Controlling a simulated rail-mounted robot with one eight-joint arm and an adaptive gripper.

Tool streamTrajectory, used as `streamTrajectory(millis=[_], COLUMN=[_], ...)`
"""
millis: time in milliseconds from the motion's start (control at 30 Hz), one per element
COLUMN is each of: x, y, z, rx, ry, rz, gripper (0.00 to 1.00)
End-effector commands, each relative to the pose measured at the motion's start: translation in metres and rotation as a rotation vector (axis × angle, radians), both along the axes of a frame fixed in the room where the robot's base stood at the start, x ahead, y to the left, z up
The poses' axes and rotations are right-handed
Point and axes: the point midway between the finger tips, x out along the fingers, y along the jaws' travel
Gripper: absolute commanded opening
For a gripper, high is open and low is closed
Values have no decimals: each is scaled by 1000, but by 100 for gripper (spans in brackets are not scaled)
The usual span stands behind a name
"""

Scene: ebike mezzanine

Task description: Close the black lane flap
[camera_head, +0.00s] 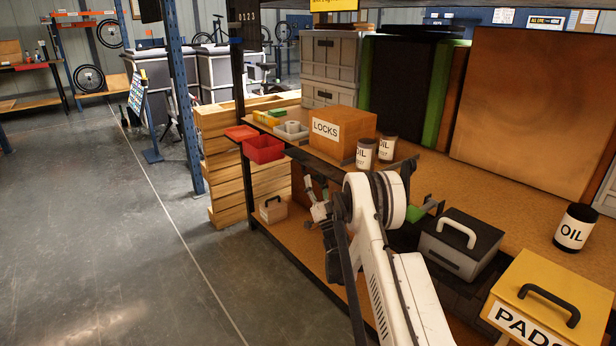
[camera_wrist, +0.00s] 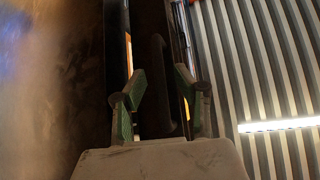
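In the wrist view, my gripper (camera_wrist: 160,84) is open, its two green-padded fingers spaced apart. A dark upright bar (camera_wrist: 158,60), like a handle, shows between them against a dark surface; I cannot tell whether either finger touches it. This dark surface may be the black lane flap, but its outline and angle are unclear. In the head view, my white arm reaches to the shelf front below the oil jars and hides part of that area. I cannot pick out the flap there with certainty.
The shelf (camera_head: 465,185) holds a LOCKS box (camera_head: 341,131), oil jars (camera_head: 574,228) and upright panels (camera_head: 530,110). A black-topped grey box (camera_head: 458,245) and a yellow PADS box (camera_head: 548,290) stand right of my arm. The floor (camera_head: 100,240) at left is clear.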

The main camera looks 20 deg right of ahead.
Motion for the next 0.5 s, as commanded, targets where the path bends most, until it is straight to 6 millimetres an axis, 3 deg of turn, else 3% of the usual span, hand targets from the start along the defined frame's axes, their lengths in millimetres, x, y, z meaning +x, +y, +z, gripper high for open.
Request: streamTrajectory(millis=[500], x=[5], y=[-3], z=[12], rx=[0], ry=[0], rz=[-1], gripper=[30])
